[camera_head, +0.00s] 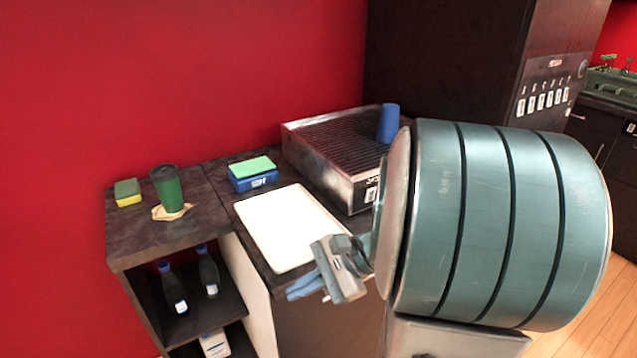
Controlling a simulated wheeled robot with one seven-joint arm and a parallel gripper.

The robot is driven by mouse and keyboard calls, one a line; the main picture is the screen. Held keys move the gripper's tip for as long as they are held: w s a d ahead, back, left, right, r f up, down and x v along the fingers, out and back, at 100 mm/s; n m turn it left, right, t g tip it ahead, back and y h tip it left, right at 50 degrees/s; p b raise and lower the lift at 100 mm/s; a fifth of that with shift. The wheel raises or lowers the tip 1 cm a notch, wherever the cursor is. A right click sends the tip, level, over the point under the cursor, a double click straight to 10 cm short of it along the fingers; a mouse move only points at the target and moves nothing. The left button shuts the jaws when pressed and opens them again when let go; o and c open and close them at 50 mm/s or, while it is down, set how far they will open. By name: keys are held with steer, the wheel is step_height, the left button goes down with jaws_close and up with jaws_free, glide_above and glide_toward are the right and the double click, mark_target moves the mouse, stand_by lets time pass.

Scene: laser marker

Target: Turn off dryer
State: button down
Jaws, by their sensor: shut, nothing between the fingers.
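No part in view is clearly marked as the dryer or its switch. A metal unit with a dark slatted top (325,140) stands on the counter against the red wall. I cannot tell whether it is the dryer. A tall dark cabinet (440,60) behind it has a metal panel with a row of white switches or labels (541,101). My gripper (305,286) is shut and empty. It is at the front edge of the counter, by the near corner of the white tray, apart from the slatted unit. My arm hides part of the unit's right side.
A white tray (290,228) lies on the counter. A blue cup (388,123) stands on the slatted unit. A blue box with a green top (252,174), a green cup (168,188) on a cloth and a sponge (127,192) are at left. Bottles (208,271) stand on the shelf below.

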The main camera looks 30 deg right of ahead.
mark_target(373, 192)
steer(key=w+d+m+t+h+b, duration=0.15)
steer(key=w+d+m+t, duration=0.25)
steer(key=d+m+t, duration=0.9)
steer(key=s+d+f+m+t+h+b, duration=0.1)
steer(key=s+d+m+t+h, duration=0.2)
steer(key=d, duration=1.2)
steer(key=m+h, duration=0.3)
steer(key=h, duration=0.1)
steer(key=shift+s+d+b, duration=0.15)
steer(key=shift+d+b, duration=0.25)
steer(key=shift+f+h, duration=0.1)
steer(key=shift+h, duration=0.15)
steer(key=w, duration=0.4)
steer(key=w+r+p, duration=0.1)
steer(key=w, duration=0.4)
steer(key=w+a+r, duration=0.1)
steer(key=w, duration=0.4)
steer(key=shift+a+p, duration=0.1)
steer(key=shift+p, duration=0.2)
steer(key=shift+s+r, duration=0.1)
